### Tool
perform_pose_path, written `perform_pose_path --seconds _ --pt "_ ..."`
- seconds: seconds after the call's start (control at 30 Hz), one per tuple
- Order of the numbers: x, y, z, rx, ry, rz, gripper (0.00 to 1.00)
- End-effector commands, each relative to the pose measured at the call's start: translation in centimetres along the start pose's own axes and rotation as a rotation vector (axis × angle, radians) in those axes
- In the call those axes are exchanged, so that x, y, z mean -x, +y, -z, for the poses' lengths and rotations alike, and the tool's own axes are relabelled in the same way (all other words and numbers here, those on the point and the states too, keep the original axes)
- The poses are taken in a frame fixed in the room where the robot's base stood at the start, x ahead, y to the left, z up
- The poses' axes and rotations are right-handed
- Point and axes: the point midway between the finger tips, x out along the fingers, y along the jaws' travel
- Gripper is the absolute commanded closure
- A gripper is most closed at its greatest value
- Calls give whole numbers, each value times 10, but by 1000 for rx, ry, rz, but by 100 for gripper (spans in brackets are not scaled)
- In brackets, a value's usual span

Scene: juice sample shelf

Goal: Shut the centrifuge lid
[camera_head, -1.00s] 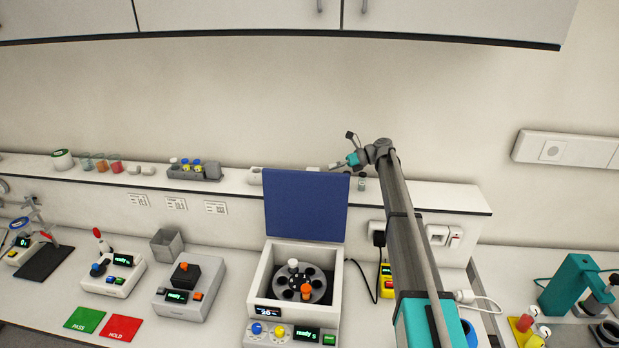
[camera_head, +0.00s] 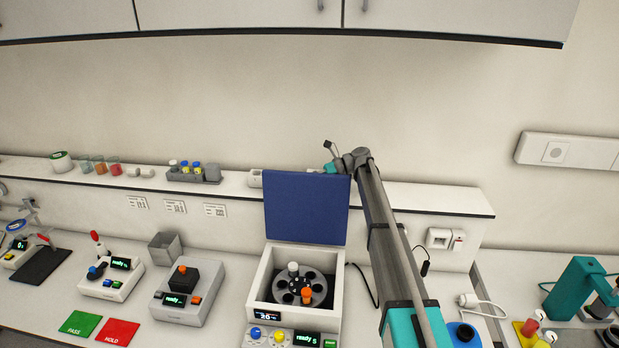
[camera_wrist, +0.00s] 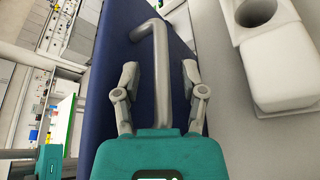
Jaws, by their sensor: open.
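The centrifuge (camera_head: 262,291) stands on the bench with its blue lid (camera_head: 306,209) raised upright. Its open bowl shows a dark rotor (camera_head: 318,290) with a white-capped and an orange-capped tube. My gripper (camera_wrist: 160,95) is open, one finger on each side of the handle, with gaps visible between the fingers and the bar. In the head view my gripper is mostly hidden behind the raised lid, and my arm reaches over to the lid's upper right.
A shelf ledge (camera_head: 430,201) runs behind the lid, with a grey tube rack (camera_head: 196,176) at its left. Other devices (camera_head: 187,291) stand left of the centrifuge. A black cable lies close to its right side. Wall cabinets (camera_head: 240,17) hang above.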

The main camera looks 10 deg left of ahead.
Motion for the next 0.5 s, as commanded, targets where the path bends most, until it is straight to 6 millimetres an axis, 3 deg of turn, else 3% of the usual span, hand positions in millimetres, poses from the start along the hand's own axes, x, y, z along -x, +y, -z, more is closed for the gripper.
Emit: perform_pose_path --seconds 0.07,0.33,0.5 --pt "0 0 0 0 0 0 50" --pt "1 0 0 0 0 0 100" --pt "1 0 0 0 -1 1 100"
